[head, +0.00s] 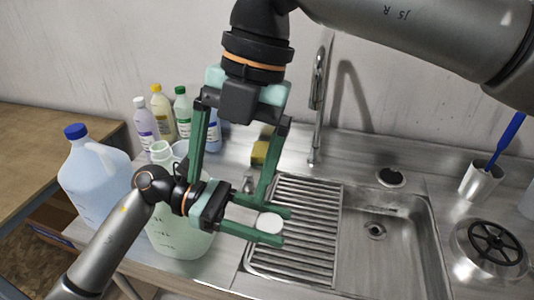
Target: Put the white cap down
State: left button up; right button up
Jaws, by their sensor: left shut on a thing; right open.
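The white cap (270,222) is a small round disc in the head view. My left gripper (284,227) reaches in from the lower left and is shut on the cap, with one green finger on each side of it. The cap shows in front of the ribbed drainboard (316,225) of the sink; its height above the ribs is hard to judge. My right gripper (230,182) points down from the top with its green fingers wide apart. The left gripper's body shows between them. A pale green drum (180,243) with an uncapped neck stands behind my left arm, partly hidden.
A blue-capped drum (92,175) stands at the left. Several small bottles (163,115) and a yellow sponge (259,153) are at the back. The faucet (317,95) rises behind the sink basin (385,255), which looks empty. A cup with a blue-handled brush (480,182) stands right.

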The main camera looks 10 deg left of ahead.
aim_at(267, 223)
jog(key=w+d+m+t+h, duration=0.2)
jog(key=w+d, duration=0.2)
notch_tip(267, 223, down, 12)
jog(key=shift+s+a+r, duration=0.1)
jog(key=shift+s, duration=0.05)
dwell(0.3)
jog(key=shift+a, duration=0.1)
jog(key=c, duration=1.3)
pick_arm(q)
jog(key=o, duration=0.9)
jog(key=shift+d, duration=0.1)
pick_arm(e)
jog(key=shift+c, duration=0.5)
pick_arm(q)
jog(key=o, duration=0.5)
